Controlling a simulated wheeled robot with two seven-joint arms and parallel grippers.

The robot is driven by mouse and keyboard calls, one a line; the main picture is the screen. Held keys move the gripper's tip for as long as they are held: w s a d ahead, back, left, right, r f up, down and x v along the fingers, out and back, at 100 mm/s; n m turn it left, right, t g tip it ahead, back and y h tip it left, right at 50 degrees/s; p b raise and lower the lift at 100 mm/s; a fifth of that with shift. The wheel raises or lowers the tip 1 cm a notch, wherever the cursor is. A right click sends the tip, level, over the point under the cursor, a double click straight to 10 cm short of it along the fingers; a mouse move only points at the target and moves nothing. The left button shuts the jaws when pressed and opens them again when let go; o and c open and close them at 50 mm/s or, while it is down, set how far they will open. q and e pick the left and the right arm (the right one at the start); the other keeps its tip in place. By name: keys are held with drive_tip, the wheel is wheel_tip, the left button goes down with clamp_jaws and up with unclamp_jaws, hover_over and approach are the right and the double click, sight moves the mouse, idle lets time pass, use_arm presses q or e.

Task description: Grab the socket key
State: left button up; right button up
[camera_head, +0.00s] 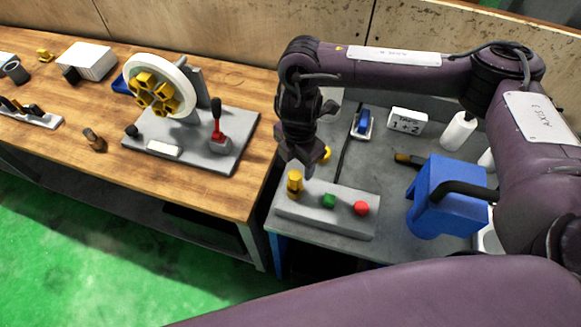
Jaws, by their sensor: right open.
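My right gripper (297,163) points down from the arm that enters at the right. It is open and sits just above a yellow upright piece (294,184) on the left end of a grey control box (325,212). I cannot tell whether they touch. No object is clearly recognisable as the socket key. A short brown and dark tool (95,141) lies on the wooden bench, and a yellow-brown and dark one (408,159) lies on the grey table. My left gripper is out of view.
The control box has a green button (329,201) and a red button (361,208). A blue container (447,195) stands right of it. On the wooden bench (190,203) is a grey fixture (185,145) with a white wheel and a red lever (217,125).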

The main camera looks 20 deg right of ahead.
sight(295, 175)
drive_tip(key=shift+s+a+f+p, duration=0.1)
drive_tip(key=shift+s+f+p, duration=0.3)
drive_tip(key=shift+s+f, duration=0.25)
drive_tip(key=shift+w+a+f+p, duration=0.1)
drive_tip(key=shift+a+f+p, duration=0.05)
drive_tip(key=shift+f+p, duration=0.4)
drive_tip(key=shift+a+f+p, duration=0.15)
drive_tip(key=shift+f+p, duration=0.3)
drive_tip(key=shift+f, duration=0.1)
drive_tip(key=f, duration=0.2)
drive_tip(key=shift+w+f, duration=0.3)
drive_tip(key=shift+w, duration=0.05)
drive_tip(key=shift+f, duration=0.2)
drive_tip(key=c, duration=0.7)
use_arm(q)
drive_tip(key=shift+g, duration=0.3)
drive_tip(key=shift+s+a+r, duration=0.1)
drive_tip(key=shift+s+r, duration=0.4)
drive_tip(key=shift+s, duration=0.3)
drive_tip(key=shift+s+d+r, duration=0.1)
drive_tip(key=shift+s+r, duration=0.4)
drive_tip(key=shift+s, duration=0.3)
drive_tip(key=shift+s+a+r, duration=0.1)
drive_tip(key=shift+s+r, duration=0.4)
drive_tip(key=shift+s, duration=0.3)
use_arm(e)
drive_tip(key=c, duration=0.4)
